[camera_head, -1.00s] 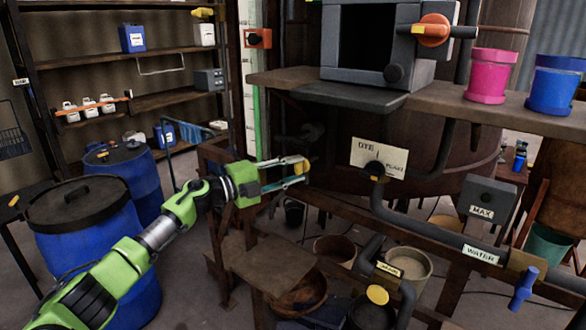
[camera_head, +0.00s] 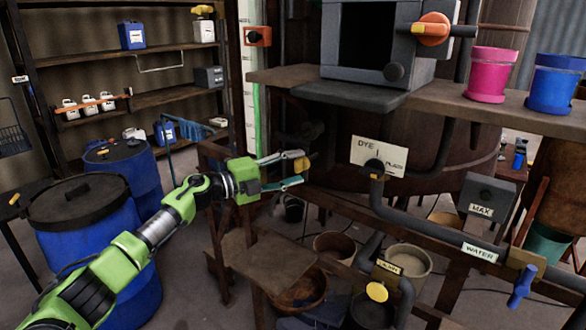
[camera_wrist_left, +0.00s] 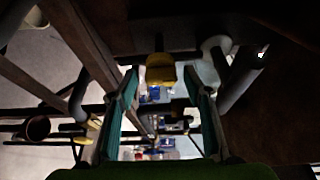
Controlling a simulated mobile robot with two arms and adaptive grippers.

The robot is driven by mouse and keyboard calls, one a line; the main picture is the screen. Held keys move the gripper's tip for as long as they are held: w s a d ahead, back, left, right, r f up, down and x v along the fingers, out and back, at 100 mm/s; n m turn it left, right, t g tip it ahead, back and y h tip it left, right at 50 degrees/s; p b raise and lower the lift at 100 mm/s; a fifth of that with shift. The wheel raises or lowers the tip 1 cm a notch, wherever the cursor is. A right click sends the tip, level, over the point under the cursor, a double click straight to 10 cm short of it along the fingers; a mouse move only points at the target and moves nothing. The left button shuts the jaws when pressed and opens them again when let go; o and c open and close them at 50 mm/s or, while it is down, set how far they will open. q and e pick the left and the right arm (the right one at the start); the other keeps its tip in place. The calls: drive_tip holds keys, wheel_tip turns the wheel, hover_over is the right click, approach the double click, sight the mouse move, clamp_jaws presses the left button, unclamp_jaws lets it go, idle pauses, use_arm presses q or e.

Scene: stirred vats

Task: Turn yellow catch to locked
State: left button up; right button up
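The yellow catch (camera_head: 303,163) is a small yellow piece on the dark frame left of the dye panel, in the head view. It also shows in the left wrist view (camera_wrist_left: 160,68), at upper centre. My left gripper (camera_head: 297,169) is open, with its fingertips close to the catch, one above it and one below it in the head view. In the left wrist view, the catch lies between the fingertips (camera_wrist_left: 160,78), with a visible gap on each side. Whether the catch is locked is not clear. My right gripper is out of view.
A white dye panel (camera_head: 379,157) is right of the catch. Dark pipes, a blue-handled water valve (camera_head: 522,287) and a yellow knob (camera_head: 377,292) are at lower right. A small wooden stand (camera_head: 275,262) is below the gripper. Blue drums (camera_head: 95,245) stand at left.

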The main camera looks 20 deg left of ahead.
use_arm(q)
drive_tip(key=shift+a, duration=0.1)
drive_tip(key=shift+s+a, duration=0.25)
drive_tip(key=v, duration=1.1)
drive_tip(key=shift+s, duration=0.15)
